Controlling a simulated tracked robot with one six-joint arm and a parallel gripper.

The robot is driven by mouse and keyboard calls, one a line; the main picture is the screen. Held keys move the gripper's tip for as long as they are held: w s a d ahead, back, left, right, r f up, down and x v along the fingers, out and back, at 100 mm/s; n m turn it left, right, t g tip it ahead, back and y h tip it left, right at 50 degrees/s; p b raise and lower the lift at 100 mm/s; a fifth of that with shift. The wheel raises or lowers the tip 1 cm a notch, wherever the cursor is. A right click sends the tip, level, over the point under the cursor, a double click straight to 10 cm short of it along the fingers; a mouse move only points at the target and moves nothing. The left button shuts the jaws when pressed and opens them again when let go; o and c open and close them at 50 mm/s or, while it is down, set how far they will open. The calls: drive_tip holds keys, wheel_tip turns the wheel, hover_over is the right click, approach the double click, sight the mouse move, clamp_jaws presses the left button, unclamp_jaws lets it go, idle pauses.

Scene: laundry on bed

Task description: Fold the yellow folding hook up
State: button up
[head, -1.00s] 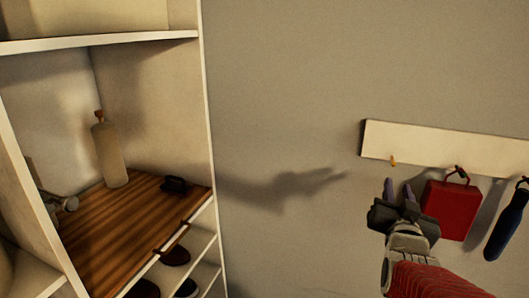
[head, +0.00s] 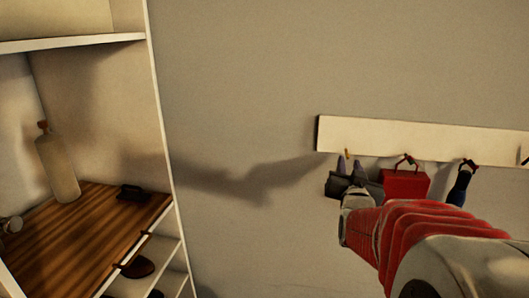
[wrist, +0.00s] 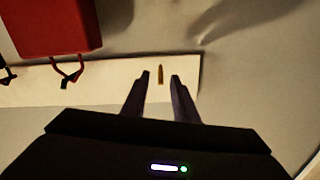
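The yellow folding hook (head: 347,153) is small and sits near the left end of the white wall board, at its lower edge. In the wrist view, the yellow hook (wrist: 161,74) shows as a short thin piece against the board, between the two fingertips. My gripper (head: 349,165) is just below the hook in the head view. Its fingers (wrist: 160,76) are apart with a gap on each side of the hook and do not visibly touch it. How far the hook is in depth from the fingertips is hard to tell.
The white board (head: 415,136) is fixed to the grey wall. A red box-shaped item (head: 405,185) and a dark blue item (head: 460,187) hang right of my gripper. A shelf unit (head: 158,120) with a bottle (head: 57,168) stands at left. The wall between is clear.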

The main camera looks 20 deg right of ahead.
sight(348, 157)
drive_tip(key=shift+x, duration=2.75)
drive_tip(key=shift+c, duration=0.2)
clamp_jaws()
drive_tip(key=shift+s, duration=0.1)
drive_tip(key=shift+d, duration=0.1)
